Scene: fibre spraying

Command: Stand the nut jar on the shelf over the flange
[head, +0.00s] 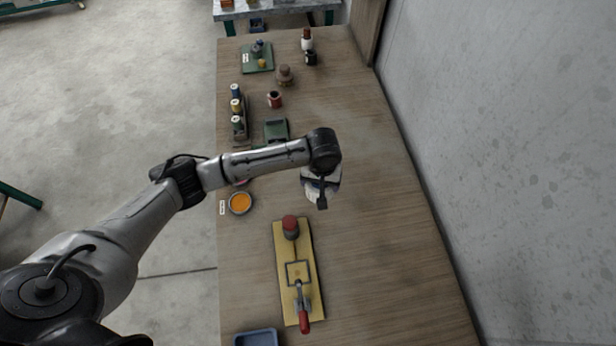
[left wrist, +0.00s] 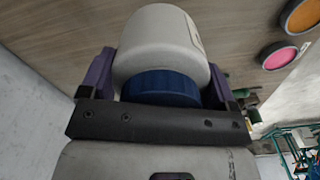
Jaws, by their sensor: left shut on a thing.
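My left gripper (left wrist: 160,85) is shut on a white jar (left wrist: 158,38) with a blue lid (left wrist: 160,86). The jar sits between its purple fingers, and part of a label shows at its right edge; I cannot read it. In the head view my left gripper (head: 321,188) is over the middle of the wooden bench (head: 385,240), with the jar mostly hidden by the wrist. I cannot make out a shelf or a flange for certain in either view. My right gripper is not in view.
A yellow board (head: 285,255) with a red-handled clamp (head: 304,318) lies nearer. An orange dish (head: 240,202) is at the left edge, and a blue tray (head: 256,338) is in front. Spools (head: 236,105), a green tray (head: 276,130) and small jars stand farther back. The bench's right side is clear beside the wall.

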